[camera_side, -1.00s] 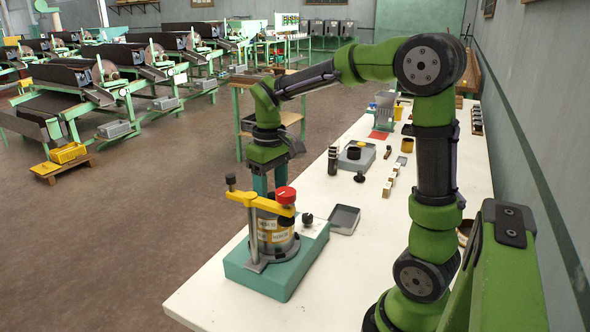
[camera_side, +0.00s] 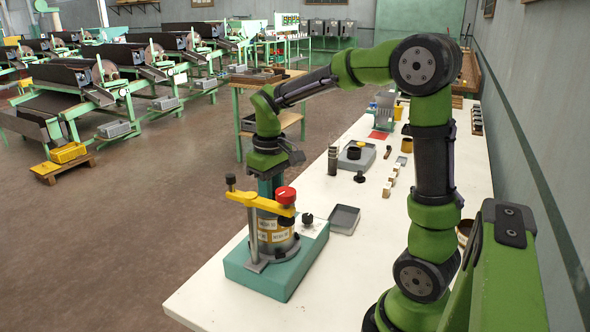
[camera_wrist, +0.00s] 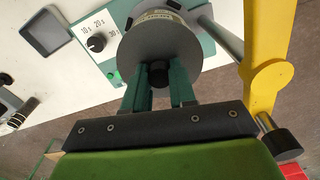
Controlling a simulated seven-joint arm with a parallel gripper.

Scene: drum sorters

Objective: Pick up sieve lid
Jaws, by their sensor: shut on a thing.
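The sieve lid (camera_wrist: 160,43) is a grey disc with a small black knob (camera_wrist: 158,70) at its middle, seen in the wrist view. It sits on top of the sieve stack (camera_side: 272,240), which has yellow and white labels and stands on the teal shaker base (camera_side: 270,280). My gripper (camera_wrist: 160,82) has its two teal fingers shut on the knob, one on each side. In the side view my gripper (camera_side: 270,188) points down over the stack, and the yellow arm hides the lid there.
The yellow clamp arm (camera_side: 258,201) with a red knob (camera_side: 285,195) stands close beside the stack, to its right in the wrist view. A dark grey tray (camera_side: 344,219) and a dial (camera_wrist: 96,43) are nearby. Small items line the table (camera_side: 205,305) farther back.

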